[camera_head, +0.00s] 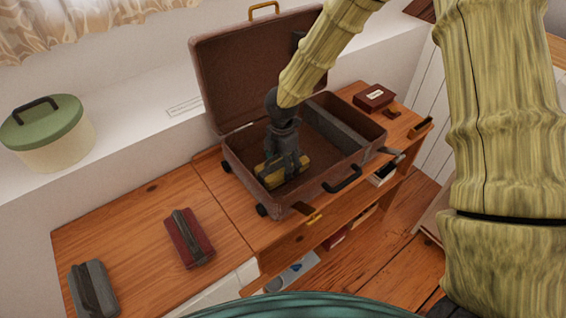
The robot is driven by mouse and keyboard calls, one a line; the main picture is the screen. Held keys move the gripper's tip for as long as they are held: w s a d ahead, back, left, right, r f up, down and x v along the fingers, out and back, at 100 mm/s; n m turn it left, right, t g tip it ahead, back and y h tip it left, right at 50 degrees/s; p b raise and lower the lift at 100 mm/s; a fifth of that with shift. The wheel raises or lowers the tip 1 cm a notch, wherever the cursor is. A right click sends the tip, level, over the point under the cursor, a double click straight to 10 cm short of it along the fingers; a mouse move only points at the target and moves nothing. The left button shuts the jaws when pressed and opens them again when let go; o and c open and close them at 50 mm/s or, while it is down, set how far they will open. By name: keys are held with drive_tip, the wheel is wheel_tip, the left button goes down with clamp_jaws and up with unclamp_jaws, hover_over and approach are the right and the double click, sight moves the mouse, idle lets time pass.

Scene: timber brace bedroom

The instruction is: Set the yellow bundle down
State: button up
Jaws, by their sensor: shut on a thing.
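The yellow bundle (269,174) is in my gripper (284,168), inside the left part of an open brown suitcase (242,190). My gripper points down and is shut on the bundle, hiding much of it. I cannot tell whether the bundle touches the suitcase floor. The suitcase stands on the wooden desk with its lid (240,70) raised at the back. A grey divider (338,127) runs across its inside, right of my gripper.
A red bundle (189,238) and a grey bundle (93,288) lie on the wooden desk (125,225) at left. A dark red box (374,97) sits right of the suitcase. A green-lidded pot (45,128) stands on the white ledge behind. The raised lid stands close behind my arm.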

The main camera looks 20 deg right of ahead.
drive_tip(key=shift+f, duration=0.35)
drive_tip(key=o, duration=1.2)
drive_tip(key=shift+r, duration=0.1)
wheel_tip(320, 180, up, 12)
drive_tip(key=shift+r+b, duration=0.1)
drive_tip(key=shift+b, duration=0.65)
